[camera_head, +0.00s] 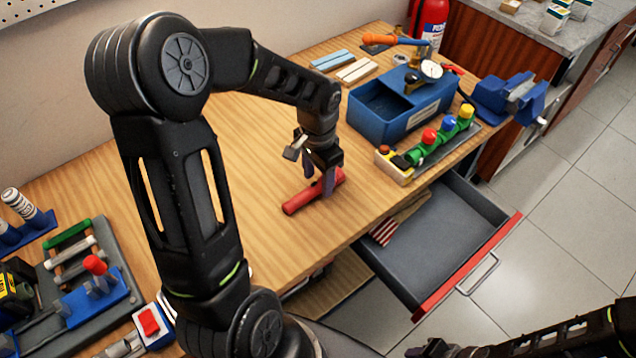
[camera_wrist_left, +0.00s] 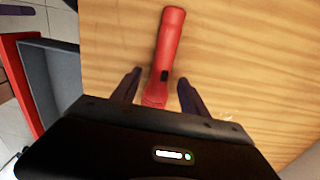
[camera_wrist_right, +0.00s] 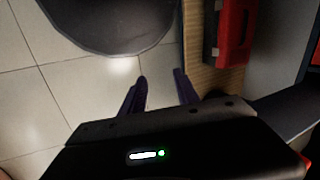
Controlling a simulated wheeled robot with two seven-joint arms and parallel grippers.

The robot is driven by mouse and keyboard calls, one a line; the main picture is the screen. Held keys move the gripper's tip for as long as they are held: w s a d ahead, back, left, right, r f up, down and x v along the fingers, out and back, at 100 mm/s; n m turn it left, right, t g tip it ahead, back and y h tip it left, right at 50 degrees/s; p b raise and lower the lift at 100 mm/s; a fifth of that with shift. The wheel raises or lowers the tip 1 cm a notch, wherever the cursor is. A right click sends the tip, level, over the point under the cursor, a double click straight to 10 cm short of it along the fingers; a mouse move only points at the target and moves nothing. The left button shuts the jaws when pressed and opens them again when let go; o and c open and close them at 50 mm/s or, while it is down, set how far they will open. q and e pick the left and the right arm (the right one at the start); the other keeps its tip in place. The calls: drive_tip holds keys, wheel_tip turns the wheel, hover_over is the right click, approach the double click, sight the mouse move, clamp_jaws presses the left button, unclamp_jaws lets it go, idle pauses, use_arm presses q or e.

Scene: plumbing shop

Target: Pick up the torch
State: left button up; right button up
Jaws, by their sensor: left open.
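A red torch (camera_head: 301,200) lies on the wooden workbench in the head view, near its front edge. It also shows in the left wrist view (camera_wrist_left: 170,45), with a dark switch on its side. My left gripper (camera_head: 328,184) is over the torch in the head view. In the left wrist view my left gripper (camera_wrist_left: 158,88) is open, with one finger on each side of the torch's near end; I cannot tell whether they touch it. My right gripper (camera_wrist_right: 160,84) is open and empty in the right wrist view, above the tiled floor beside the bench.
An open grey drawer (camera_head: 440,240) juts from the bench front. A grey tool tray (camera_head: 125,285) is at the left. The bench middle is clear.

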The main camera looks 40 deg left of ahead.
use_arm(q)
drive_tip(key=shift+f, duration=0.65)
drive_tip(key=shift+c, duration=0.3)
clamp_jaws()
idle(0.4)
